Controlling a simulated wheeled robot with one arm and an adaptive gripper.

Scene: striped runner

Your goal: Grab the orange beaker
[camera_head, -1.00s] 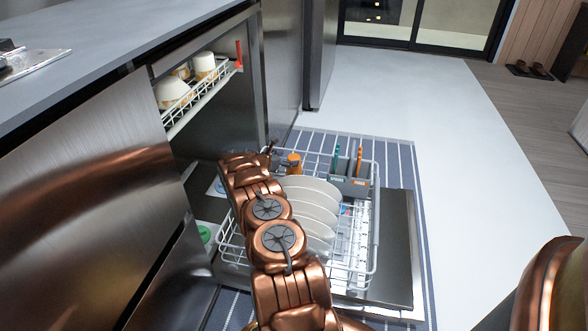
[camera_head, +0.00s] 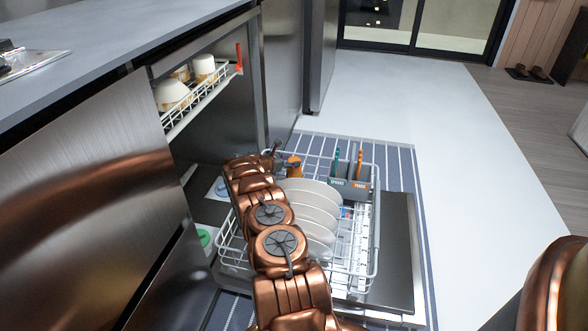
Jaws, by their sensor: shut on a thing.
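The orange beaker (camera_head: 293,169) is at the back left of the lower dishwasher rack (camera_head: 373,240), behind the white plates (camera_head: 315,212). My gripper (camera_head: 282,163) is at the beaker's left side and shut on it. My copper arm hides most of the gripper and part of the beaker. I cannot tell whether the beaker is clear of the rack floor.
A grey cutlery basket (camera_head: 349,190) with orange and teal utensils stands right of the beaker. The upper rack (camera_head: 190,103) holds white cups and a bowl. The counter (camera_head: 110,45) is at left. Open floor (camera_head: 430,110) lies to the right.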

